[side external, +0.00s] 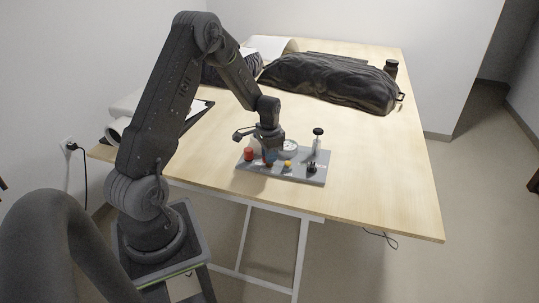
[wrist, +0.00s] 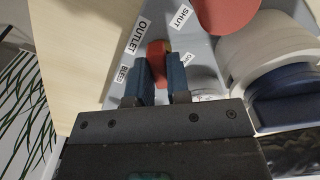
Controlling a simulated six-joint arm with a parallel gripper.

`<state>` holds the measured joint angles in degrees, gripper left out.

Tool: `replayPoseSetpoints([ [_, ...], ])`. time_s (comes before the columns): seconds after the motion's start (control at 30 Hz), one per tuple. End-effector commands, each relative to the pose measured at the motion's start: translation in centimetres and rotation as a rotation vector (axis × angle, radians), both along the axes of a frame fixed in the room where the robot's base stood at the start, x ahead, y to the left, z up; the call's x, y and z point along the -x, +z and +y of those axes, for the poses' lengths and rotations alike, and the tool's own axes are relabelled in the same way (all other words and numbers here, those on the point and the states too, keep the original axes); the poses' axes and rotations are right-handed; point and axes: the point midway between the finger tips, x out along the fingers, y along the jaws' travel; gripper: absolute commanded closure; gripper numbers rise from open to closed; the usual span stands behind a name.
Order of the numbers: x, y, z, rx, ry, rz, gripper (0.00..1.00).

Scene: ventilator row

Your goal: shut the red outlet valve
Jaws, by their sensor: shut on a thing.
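The red outlet valve handle (wrist: 157,48) shows in the wrist view between the two blue fingertips of my gripper (wrist: 161,75), below the OUTLET label (wrist: 139,36). In the side external view my gripper (side external: 268,155) points down onto the grey panel (side external: 299,177). The valve is mostly hidden there, so its exact angle is hard to tell.
A red round knob (side external: 249,154) stands left of my gripper. A white gauge (side external: 290,146), a yellow knob (side external: 288,164), a black knob (side external: 312,168) and a tall black-topped post (side external: 318,133) stand to the right. A black bag (side external: 325,80) lies farther back; the table's right side is clear.

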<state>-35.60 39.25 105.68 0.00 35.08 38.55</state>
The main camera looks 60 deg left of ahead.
Motion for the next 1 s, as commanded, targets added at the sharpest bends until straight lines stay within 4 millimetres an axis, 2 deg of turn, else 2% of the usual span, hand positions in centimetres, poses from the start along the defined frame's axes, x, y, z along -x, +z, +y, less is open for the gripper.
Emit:
replayPoseSetpoints([
  [0.6, -0.03, 0.08, 0.01, -0.001, -0.535, -0.001, 1.0],
  [1.0, -0.04, 0.09, 0.01, -0.001, -0.692, -0.001, 1.0],
])
